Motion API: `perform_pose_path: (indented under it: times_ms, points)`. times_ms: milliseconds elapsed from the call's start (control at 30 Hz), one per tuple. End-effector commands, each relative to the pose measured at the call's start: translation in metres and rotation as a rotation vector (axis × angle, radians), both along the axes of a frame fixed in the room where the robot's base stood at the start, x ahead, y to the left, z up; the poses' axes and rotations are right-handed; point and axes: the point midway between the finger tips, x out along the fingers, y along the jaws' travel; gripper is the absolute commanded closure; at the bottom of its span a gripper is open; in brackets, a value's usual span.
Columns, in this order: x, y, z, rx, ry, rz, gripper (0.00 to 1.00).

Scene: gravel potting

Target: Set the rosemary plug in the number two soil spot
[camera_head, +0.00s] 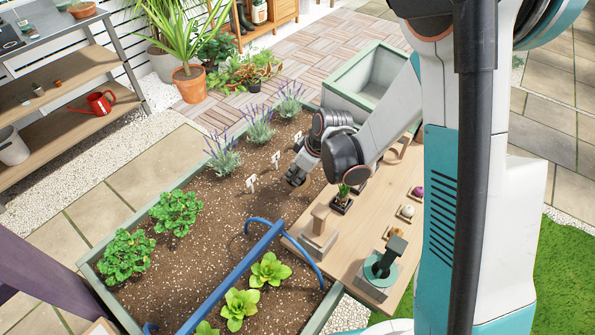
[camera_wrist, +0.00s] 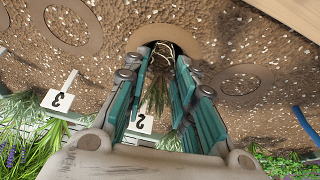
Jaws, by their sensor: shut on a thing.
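My gripper (camera_head: 294,179) is low over the soil bed, near the white markers. In the wrist view its teal fingers (camera_wrist: 163,60) are shut on the rosemary plug (camera_wrist: 155,92), with needle-like green leaves and pale roots showing between them. The root end is over the brown round number two soil spot (camera_wrist: 190,38); I cannot tell whether it touches the soil. The number 2 marker (camera_wrist: 142,122) stands by the leaves. The number 3 marker (camera_wrist: 58,100) is to its left. The plug is hidden in the head view.
Other round spots (camera_wrist: 66,22) lie on both sides. Lavender (camera_head: 257,124) grows behind the markers, leafy plants (camera_head: 176,211) at left and lettuces (camera_head: 269,271) in front. A blue hoop frame (camera_head: 235,277) crosses the bed. A wooden table (camera_head: 348,248) with tools and small pots stands at right.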

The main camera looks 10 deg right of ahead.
Motion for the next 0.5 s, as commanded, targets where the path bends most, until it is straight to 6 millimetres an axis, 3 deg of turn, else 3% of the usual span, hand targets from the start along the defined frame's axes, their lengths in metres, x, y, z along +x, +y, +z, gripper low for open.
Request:
perform_pose_path:
  times_ms: [333, 433, 500]
  points:
    - [0.0000, 0.0000, -0.0015, 0.000, 0.000, 0.000, 0.82]
    - [-0.0001, 0.0000, -0.0014, 0.000, 0.000, 0.000, 0.55]
    - [-0.0001, 0.0000, -0.0014, 0.000, 0.000, 0.000, 0.52]
